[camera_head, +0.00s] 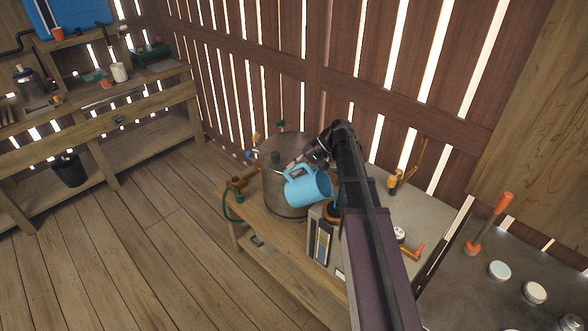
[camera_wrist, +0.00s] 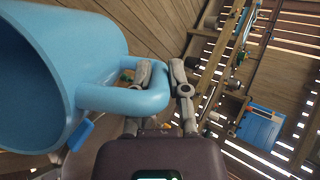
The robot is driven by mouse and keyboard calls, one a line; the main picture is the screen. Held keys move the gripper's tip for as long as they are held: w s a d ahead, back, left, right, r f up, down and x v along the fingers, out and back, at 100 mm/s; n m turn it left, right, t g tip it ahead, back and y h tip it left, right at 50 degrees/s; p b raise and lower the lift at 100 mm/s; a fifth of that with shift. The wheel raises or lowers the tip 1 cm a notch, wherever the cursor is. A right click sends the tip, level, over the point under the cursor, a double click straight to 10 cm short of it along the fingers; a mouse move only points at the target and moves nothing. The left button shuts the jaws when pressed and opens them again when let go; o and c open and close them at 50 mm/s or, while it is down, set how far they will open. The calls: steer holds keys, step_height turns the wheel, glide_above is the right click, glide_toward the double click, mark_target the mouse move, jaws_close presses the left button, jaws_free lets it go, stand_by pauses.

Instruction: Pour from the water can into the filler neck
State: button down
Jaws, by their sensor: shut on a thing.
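The water can is a light blue, mug-shaped vessel (camera_head: 308,188) with a loop handle, tilted in the air above the bench. Its open end also shows large at the left of the wrist view (camera_wrist: 85,50). My gripper (camera_head: 312,158) is shut on the handle; its two fingers also show in the wrist view (camera_wrist: 163,75). An orange-rimmed fitting (camera_head: 332,211) on a pale boxy unit (camera_head: 322,236) lies just right of and below the can. It may be the filler neck, but the can and my arm partly hide it. No water is visible.
A large grey metal drum (camera_head: 274,190) stands on the wooden bench (camera_head: 262,226), close behind and left of the can. A green hose (camera_head: 232,200) hangs at the bench's left end. A plank wall rises behind. Open floor (camera_head: 150,250) lies to the left.

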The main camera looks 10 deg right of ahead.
mark_target(287, 178)
steer(key=shift+s+d+r+y, duration=0.2)
steer(key=shift+d+r+y, duration=0.2)
steer(key=shift+r, duration=0.15)
stand_by(0.4)
steer(key=shift+w+a+f+g+h+p, duration=0.15)
steer(key=shift+w+a+f+h, duration=0.15)
steer(key=shift+a+f+h, duration=0.25)
steer(key=shift+w+a+f+g+h+p, duration=0.15)
steer(key=shift+w+a+f+h, duration=0.1)
steer(key=shift+a+f+h, duration=0.3)
steer(key=shift+a+f+m+h, duration=0.1)
steer(key=shift+f+m+h, duration=0.2)
steer(key=shift+f+h, duration=0.15)
steer(key=shift+w+a+f+g+h+b, duration=0.15)
steer(key=shift+a+f+g+h+b, duration=0.1)
steer(key=shift+f+h, duration=0.3)
steer(key=shift+w+a+f+g+h+b, duration=0.15)
steer(key=shift+f+g+h, duration=0.1)
steer(key=shift+f+h, duration=0.25)
steer(key=shift+a+f+m+h, duration=0.15)
steer(key=shift+f+m+h, duration=0.2)
steer(key=shift+f, duration=0.3)
steer(key=shift+g, duration=0.3)
steer(key=shift+f+h, duration=0.1)
steer(key=shift+h, duration=0.15)
